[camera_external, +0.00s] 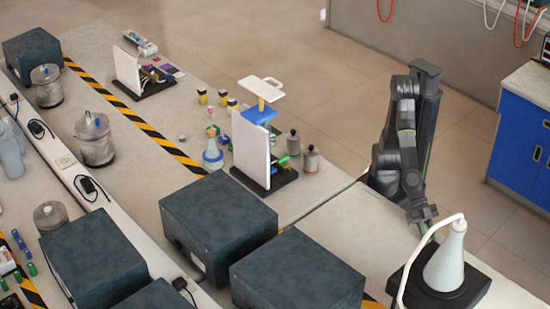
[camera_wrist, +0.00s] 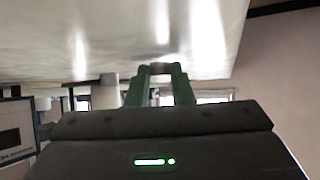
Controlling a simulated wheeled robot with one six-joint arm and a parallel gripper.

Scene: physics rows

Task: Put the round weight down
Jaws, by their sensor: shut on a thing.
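My gripper (camera_wrist: 160,78) shows two green fingers in the wrist view. They are shut on a small grey thing (camera_wrist: 160,68) between their tips, which I take to be the round weight. Its full shape is hard to make out. In the external view my gripper (camera_external: 430,228) points down at the right, over the right part of the bench (camera_external: 365,235). It is just behind the white cone-shaped device. The weight is too small or hidden to tell in that view.
The white cone-shaped device (camera_external: 446,268) with a curved tube stands on a black base (camera_external: 470,290) close to my gripper. Dark boxes (camera_external: 298,275) stand to the left. Bare bench lies between them. Bottles (camera_external: 310,158) and a white-panelled stand (camera_external: 251,150) are farther back.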

